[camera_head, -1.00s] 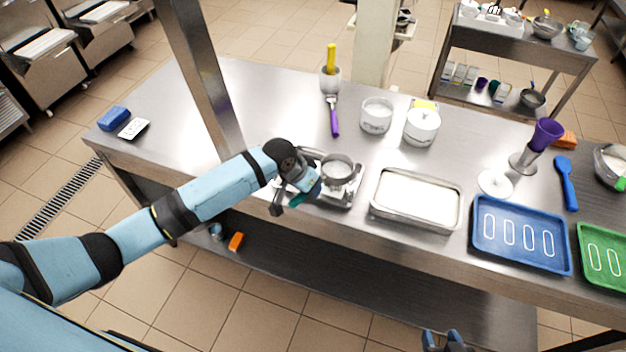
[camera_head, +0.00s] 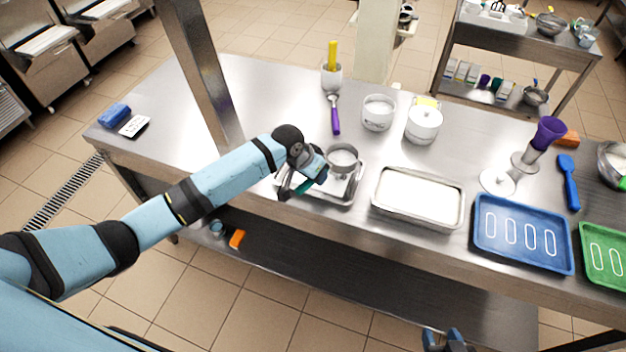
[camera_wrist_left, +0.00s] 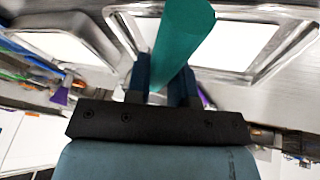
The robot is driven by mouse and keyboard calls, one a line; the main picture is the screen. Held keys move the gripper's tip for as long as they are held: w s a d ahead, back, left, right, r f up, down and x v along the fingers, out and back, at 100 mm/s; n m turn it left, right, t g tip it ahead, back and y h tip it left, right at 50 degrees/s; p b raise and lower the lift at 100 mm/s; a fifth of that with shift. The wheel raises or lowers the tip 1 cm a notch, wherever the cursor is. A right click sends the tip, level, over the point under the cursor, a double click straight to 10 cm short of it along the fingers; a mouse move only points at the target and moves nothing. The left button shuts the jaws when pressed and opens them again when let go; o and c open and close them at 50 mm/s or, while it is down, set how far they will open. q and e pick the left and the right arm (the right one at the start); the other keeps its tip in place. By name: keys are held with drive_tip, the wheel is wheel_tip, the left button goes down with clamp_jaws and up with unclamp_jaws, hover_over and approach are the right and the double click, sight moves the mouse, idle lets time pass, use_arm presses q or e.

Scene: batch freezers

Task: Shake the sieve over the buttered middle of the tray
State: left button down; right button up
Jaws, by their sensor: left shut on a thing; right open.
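My left gripper (camera_head: 306,180) is shut on the teal handle of the sieve (camera_head: 342,158). The teal handle also shows between the fingers in the left wrist view (camera_wrist_left: 182,42). The sieve's round metal rim is held over the far part of a shallow metal tray (camera_head: 322,199). The tray also shows below the handle in the left wrist view (camera_wrist_left: 262,70). The sieve and my gripper hide part of the tray, and I cannot make out butter or powder on it. My right gripper (camera_head: 443,340) is open and empty at the bottom edge of the head view.
A metal pan with white contents (camera_head: 418,200) stands just right of the tray. Further right are a blue tray (camera_head: 480,262) and a green tray (camera_head: 590,270). The left counter is mostly clear.

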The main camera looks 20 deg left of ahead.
use_arm(q)
drive_tip(key=s, duration=0.3)
drive_tip(key=shift+s+a, duration=0.1)
drive_tip(key=shift+s, duration=0.25)
idle(0.5)
drive_tip(key=shift+w+r, duration=0.1)
drive_tip(key=shift+r, duration=0.05)
wheel_tip(320, 180, up, 5)
drive_tip(key=shift+f, duration=0.1)
idle(0.4)
